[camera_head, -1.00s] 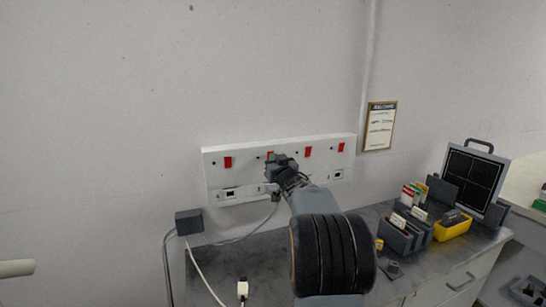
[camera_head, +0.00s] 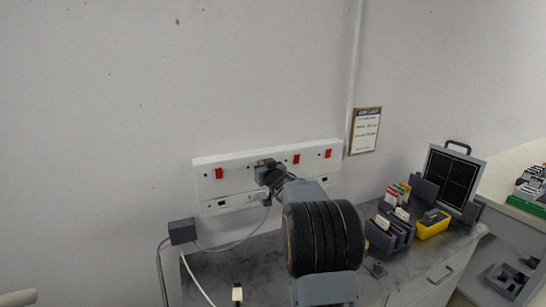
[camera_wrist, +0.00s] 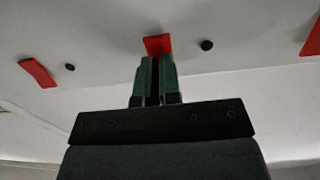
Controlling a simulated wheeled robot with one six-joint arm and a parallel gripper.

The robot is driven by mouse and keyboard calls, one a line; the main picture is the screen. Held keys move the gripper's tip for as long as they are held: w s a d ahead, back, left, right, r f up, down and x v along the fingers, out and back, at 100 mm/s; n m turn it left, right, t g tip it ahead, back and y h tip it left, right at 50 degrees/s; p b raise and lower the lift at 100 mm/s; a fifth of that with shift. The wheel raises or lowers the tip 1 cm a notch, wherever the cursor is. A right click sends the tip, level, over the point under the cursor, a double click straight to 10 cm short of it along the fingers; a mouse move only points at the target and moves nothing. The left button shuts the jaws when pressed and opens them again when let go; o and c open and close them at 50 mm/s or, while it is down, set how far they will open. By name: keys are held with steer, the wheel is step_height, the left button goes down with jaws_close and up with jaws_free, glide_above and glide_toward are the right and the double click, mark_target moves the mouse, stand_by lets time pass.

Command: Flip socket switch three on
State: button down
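A white socket panel (camera_head: 230,190) on the wall carries a row of red switches. The third red switch from the left (camera_head: 296,159) shows clear of my gripper. My gripper (camera_head: 262,166) is at the panel, over the place of the second switch from the left, which it hides in the head view. In the wrist view, the green fingertips (camera_wrist: 156,60) are close together, with only a narrow dark gap and nothing seen between them. Their tips are at the lower edge of a red switch (camera_wrist: 157,45); I cannot tell whether they touch it.
A plug with a cable (camera_head: 264,198) sits in the panel's lower row below my gripper. A grey box (camera_head: 182,231) stands to the left. A grey counter (camera_head: 225,268) lies below, with a yellow bin (camera_head: 433,229) and a dark panel case (camera_head: 452,180) on the right.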

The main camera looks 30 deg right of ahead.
steer(key=shift+w+a+r+g+p, duration=0.1)
steer(key=shift+r+g+p, duration=0.05)
steer(key=shift+r+p, duration=0.3)
steer(key=shift+w+a+r+g+p, duration=0.15)
steer(key=shift+r+p, duration=0.1)
steer(key=shift+p, duration=0.25)
steer(key=shift+s, duration=0.1)
steer(key=s+a+b, duration=0.2)
steer(key=s, duration=1.2)
steer(key=shift+r, duration=0.1)
